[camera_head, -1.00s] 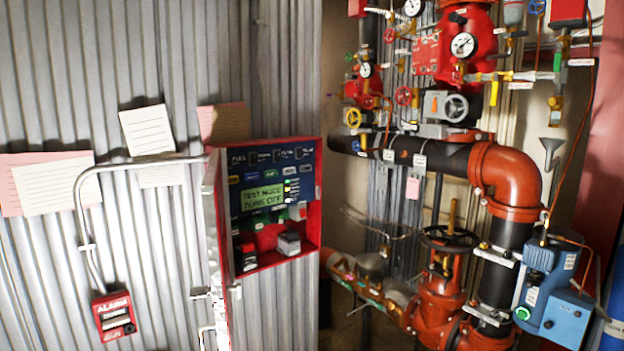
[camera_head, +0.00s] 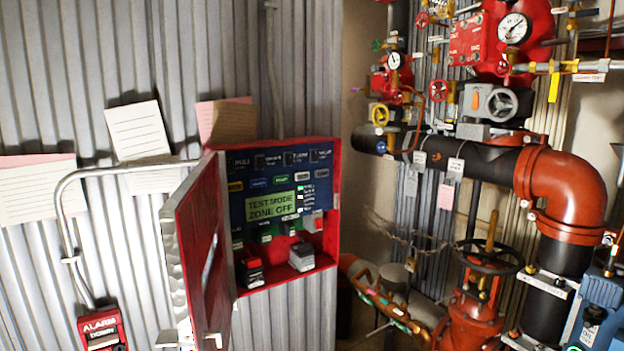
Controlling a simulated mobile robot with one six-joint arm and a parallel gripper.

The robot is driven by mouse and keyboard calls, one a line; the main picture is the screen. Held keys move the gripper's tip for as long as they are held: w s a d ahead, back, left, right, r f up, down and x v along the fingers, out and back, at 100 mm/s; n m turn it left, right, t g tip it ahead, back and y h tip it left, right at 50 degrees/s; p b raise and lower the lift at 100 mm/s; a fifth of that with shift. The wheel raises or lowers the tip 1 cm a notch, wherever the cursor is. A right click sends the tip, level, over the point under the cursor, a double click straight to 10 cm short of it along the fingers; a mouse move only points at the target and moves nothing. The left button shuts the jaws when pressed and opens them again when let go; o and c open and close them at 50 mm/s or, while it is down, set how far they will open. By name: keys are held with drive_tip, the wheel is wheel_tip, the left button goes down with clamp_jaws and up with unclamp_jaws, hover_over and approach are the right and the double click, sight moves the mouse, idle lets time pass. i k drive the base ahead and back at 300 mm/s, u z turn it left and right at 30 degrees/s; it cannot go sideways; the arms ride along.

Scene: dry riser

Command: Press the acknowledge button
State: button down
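The red alarm panel (camera_head: 326,228) hangs on the corrugated wall with its door (camera_head: 203,250) swung open to the left. Its blue face (camera_head: 283,222) carries small coloured buttons and a green display (camera_head: 271,206) reading "TEST MODE ZONE OFF". A row of coloured buttons (camera_head: 283,181) sits above the display, and more small parts lie below it. The button labels are too small to read, so I cannot tell which one is the acknowledge button. My gripper is not in view.
A red alarm call box (camera_head: 102,329) is on the wall at lower left, with a conduit (camera_head: 70,215) above it. Paper sheets (camera_head: 137,131) are fixed to the wall. Red and black pipes (camera_head: 567,190), a valve handwheel (camera_head: 489,257) and gauges (camera_head: 514,29) crowd the right side.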

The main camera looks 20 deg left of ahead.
sight(237, 186)
drive_tip(key=i, duration=1.9)
drive_tip(key=u, duration=2.4)
drive_tip(key=k, duration=0.95)
drive_tip(key=z, duration=0.1)
drive_tip(key=i, duration=0.9)
drive_tip(key=u, duration=0.1)
